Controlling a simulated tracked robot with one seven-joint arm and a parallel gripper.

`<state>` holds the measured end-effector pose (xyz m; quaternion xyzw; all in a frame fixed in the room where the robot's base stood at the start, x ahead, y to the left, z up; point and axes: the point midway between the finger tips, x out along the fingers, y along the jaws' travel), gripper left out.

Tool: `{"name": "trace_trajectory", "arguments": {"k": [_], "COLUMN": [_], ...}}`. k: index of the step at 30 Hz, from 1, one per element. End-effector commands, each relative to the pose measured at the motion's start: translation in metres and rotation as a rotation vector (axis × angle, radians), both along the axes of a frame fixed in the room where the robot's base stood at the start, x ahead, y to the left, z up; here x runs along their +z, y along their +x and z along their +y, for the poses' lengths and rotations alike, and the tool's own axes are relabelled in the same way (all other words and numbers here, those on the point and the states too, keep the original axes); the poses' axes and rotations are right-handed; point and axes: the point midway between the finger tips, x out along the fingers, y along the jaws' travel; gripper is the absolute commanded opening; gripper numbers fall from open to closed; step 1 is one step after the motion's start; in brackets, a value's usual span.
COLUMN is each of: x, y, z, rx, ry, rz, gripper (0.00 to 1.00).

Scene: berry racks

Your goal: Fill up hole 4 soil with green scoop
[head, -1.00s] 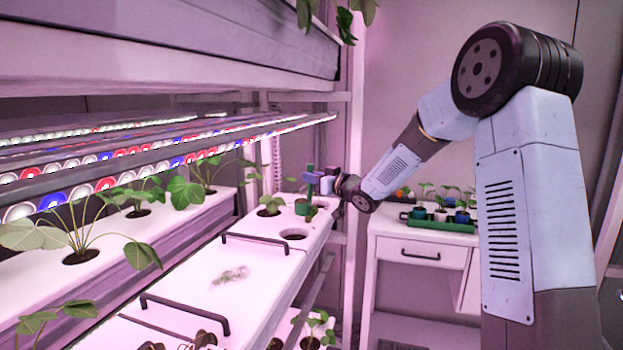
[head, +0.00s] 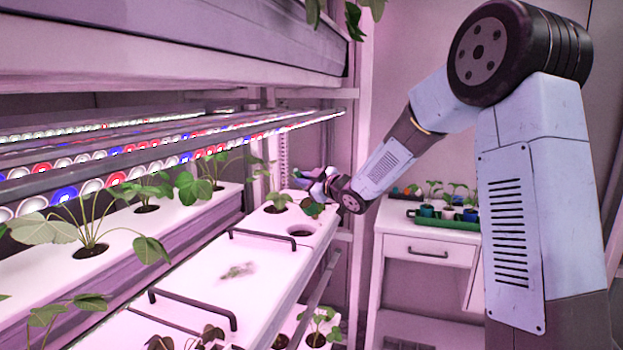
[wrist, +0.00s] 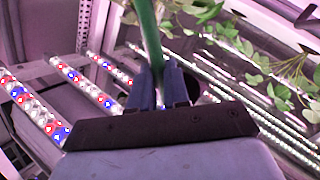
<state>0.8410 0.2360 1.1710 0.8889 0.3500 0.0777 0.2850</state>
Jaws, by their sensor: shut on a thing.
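My gripper (head: 318,182) is at the far end of the white planting tray (head: 265,255), above its surface. In the wrist view its two blue-grey fingers (wrist: 157,85) are shut on the green scoop (wrist: 148,38), whose handle runs up between them. An empty-looking dark hole (head: 300,233) lies in the tray, nearer me than the gripper. No hole numbers are readable.
Rows of lamps (head: 150,160) hang over the left shelf tray (head: 130,225), close left of the arm's reach. Black handles (head: 195,305) stand up on the near tray covers. A white side table (head: 425,245) with a green seedling tray (head: 445,222) stands at right.

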Motion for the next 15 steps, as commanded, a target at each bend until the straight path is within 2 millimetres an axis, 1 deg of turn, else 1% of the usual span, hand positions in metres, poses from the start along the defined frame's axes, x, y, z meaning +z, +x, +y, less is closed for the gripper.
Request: {"name": "trace_trajectory", "arguments": {"k": [15], "x": [-0.018], "y": [-0.023], "z": [0.031], "rx": [0.002], "ry": [-0.327], "rz": [-0.237], "gripper": [0.0]}}
